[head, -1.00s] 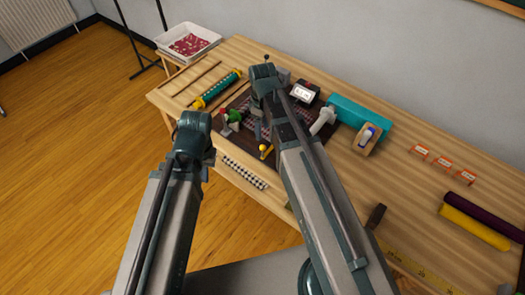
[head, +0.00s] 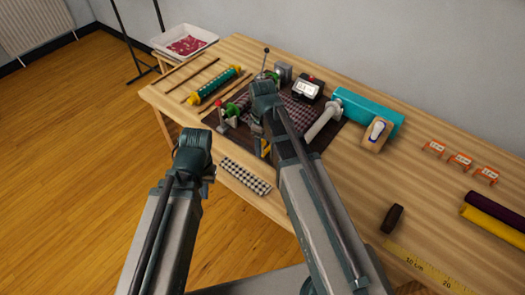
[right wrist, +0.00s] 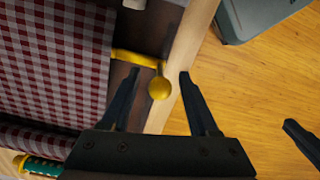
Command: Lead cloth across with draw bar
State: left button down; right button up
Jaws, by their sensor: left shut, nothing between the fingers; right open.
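A red-and-white checked cloth (right wrist: 55,60) lies over the dark machine bed in the right wrist view; it also shows in the head view (head: 303,108). The yellow draw bar (right wrist: 130,58) ends in a round yellow knob (right wrist: 159,87) near the wooden table edge. My right gripper (right wrist: 158,75) is open, with one finger on each side of the knob, and I see no contact. In the head view, my right gripper (head: 264,138) is over the machine's near side and hides part of the bar. My left gripper (head: 208,174) is shut and empty, off the table's front edge.
A gingham strip (head: 245,178) lies at the table's front edge. A yellow-green roller (head: 212,86) and a white tray (head: 170,42) are at the left.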

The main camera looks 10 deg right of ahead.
jog(key=shift+f, duration=0.25)
grip_shut()
dwell(1.4)
